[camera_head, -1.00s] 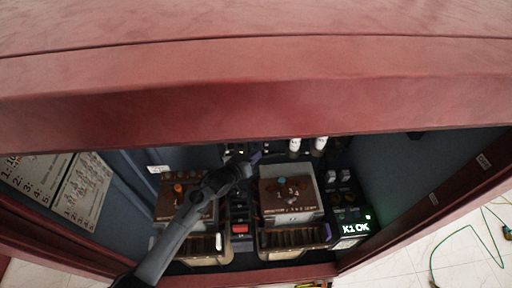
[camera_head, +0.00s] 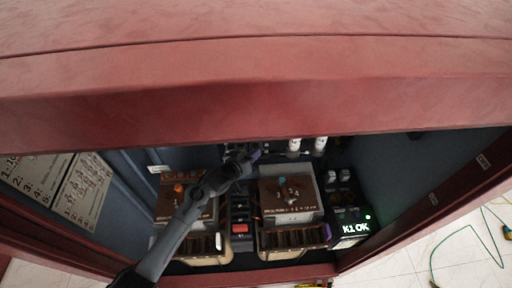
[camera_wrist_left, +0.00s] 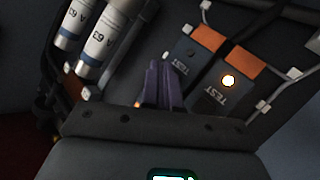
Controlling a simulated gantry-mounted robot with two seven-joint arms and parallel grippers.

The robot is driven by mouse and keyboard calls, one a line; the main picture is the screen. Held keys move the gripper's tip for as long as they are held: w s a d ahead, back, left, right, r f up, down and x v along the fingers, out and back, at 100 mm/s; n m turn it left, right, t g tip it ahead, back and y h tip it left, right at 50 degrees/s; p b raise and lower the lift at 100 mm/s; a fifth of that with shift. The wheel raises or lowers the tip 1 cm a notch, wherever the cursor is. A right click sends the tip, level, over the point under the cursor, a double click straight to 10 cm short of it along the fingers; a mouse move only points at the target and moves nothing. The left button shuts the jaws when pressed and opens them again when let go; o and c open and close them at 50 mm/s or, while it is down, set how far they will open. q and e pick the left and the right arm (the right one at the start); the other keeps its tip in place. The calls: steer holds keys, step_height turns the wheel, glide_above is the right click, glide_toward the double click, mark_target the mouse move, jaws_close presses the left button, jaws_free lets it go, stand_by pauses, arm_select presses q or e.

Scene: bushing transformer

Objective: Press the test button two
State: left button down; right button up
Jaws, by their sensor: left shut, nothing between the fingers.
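In the left wrist view two dark modules marked TEST with orange tops stand side by side. One has a round button (camera_wrist_left: 228,81) glowing yellow-white; the other module (camera_wrist_left: 184,65) shows a small dark round button near its top. I cannot read which is number two. My left gripper (camera_wrist_left: 164,84) is shut and empty, its purple fingers over the lower left part of the unlit module; contact cannot be told. In the head view my left gripper (camera_head: 254,157) reaches to the back of the cabinet, where its arm hides the modules. My right gripper is not in view.
Two brown-topped transformer units (camera_head: 288,196) stand at the front of the red cabinet (camera_head: 240,100), the left one partly under my arm. White cylinders (camera_wrist_left: 103,42) stand left of my fingers. Grey walls enclose the sides.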

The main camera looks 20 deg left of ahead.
arm_select(q)
steer(key=shift+w+a, duration=0.25)
steer(key=shift+w, duration=0.2)
stand_by(0.6)
steer(key=shift+s+d+p, duration=0.4)
steer(key=shift+s+p, duration=0.3)
steer(key=shift+s, duration=0.1)
stand_by(0.3)
steer(key=s+p, duration=0.1)
steer(key=s+d+p, duration=0.1)
steer(key=s, duration=0.1)
steer(key=s+d+p, duration=0.1)
steer(key=shift+s+d+p, duration=0.15)
steer(key=shift+s+p, duration=0.1)
steer(key=shift+p, duration=0.15)
